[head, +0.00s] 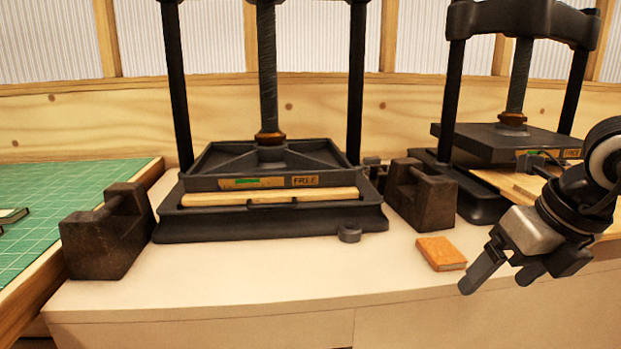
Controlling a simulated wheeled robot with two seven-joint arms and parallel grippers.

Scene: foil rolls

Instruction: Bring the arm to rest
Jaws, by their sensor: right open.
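My right gripper (498,275) is at the right of the head view. Its jaws are open and empty and point down and to the left, near the front edge of the pale counter. Its arm comes in from the right edge, in front of the right press. An orange block (441,253) lies on the counter just left of the gripper, apart from it. My left gripper is not in the head view.
A black screw press (270,220) stands mid-counter. A second press (500,140) stands at right with a wooden board (510,184). Dark iron weights stand at left (105,240) and centre right (425,200). A green mat (70,200) lies left.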

